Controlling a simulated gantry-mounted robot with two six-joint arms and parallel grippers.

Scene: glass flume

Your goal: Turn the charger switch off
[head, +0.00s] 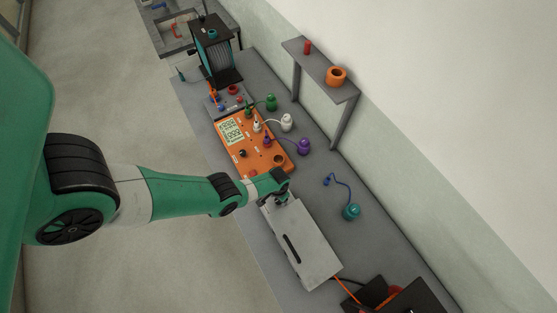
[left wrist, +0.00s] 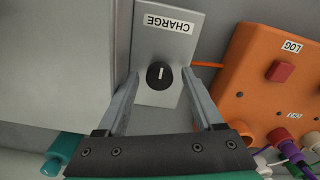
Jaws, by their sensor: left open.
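The charger is a grey box (head: 305,250) on the bench in the head view, with a dark slot on top. In the left wrist view its switch is a round black knob (left wrist: 160,76) with a short white line, upright in that picture. It sits on a grey plate (left wrist: 148,42) with an upside-down CHARGE label. My left gripper (head: 281,194) is over the charger's upper end, its fingers hiding the knob in the head view. In the left wrist view the open fingers (left wrist: 160,72) stand either side of the knob, with gaps. My right gripper is out of view.
An orange logger (head: 232,130) with colored plugs stands close beside the charger; its red LOG button (left wrist: 281,71) shows in the wrist view. A teal bottle-like thing (head: 351,212) with a blue lead lies near the wall. A grey shelf (head: 318,68) stands behind.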

